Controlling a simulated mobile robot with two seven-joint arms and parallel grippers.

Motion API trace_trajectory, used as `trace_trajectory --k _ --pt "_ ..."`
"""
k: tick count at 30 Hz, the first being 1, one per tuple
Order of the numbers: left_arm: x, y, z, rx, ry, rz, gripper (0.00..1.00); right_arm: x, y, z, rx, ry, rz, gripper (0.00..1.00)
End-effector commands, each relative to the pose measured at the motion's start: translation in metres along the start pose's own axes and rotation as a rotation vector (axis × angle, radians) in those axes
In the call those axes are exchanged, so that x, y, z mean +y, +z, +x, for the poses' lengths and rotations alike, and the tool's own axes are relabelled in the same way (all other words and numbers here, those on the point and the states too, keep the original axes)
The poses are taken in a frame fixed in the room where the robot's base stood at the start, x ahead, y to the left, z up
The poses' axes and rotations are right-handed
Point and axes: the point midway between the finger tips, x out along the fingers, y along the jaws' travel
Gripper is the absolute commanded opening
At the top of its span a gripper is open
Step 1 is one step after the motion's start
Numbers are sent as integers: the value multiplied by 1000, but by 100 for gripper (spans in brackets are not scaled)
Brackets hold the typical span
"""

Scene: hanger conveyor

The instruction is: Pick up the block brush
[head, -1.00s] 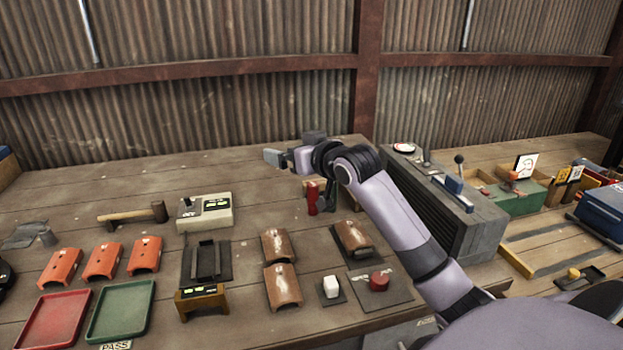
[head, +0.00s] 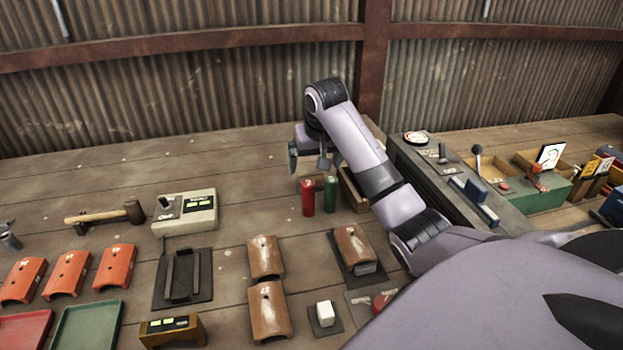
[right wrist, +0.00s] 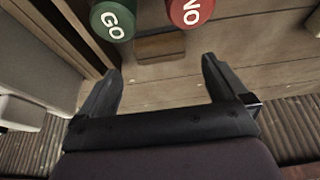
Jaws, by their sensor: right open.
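A brown wooden block with a darker edge, which looks like the block brush (right wrist: 161,47), lies on the bench in the right wrist view. It is just beyond my fingertips, beside a green GO cylinder (right wrist: 113,20) and a red NO cylinder (right wrist: 190,12). In the head view I cannot make the block out clearly behind the red cylinder (head: 307,197) and green cylinder (head: 330,194). My right gripper (head: 308,160) is open and points down above the bench, behind these cylinders. Its spread fingers (right wrist: 160,68) hold nothing. My left gripper is out of view.
A wooden box (head: 352,190) stands close right of the green cylinder. Curved brown pieces (head: 266,257) and a control box (head: 185,212) lie nearer. The bench left of my gripper is clear.

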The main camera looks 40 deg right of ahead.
Motion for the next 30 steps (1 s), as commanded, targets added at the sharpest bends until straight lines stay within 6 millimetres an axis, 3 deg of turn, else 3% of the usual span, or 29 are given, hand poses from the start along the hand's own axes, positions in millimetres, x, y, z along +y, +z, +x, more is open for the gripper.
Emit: trace_trajectory --k 13,23,24,28,29,30 --pt "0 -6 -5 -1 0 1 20 -1 1 56 -2 0 0 100" --pt "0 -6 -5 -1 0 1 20 -1 1 64 0 0 -2 100" --pt "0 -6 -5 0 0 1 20 -1 1 64 0 0 -2 97" --pt "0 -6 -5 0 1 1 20 -1 1 64 1 -1 -2 54" --pt "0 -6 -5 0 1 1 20 -1 1 64 1 -1 -2 48" --pt "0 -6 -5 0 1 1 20 -1 1 64 1 -1 -2 48"
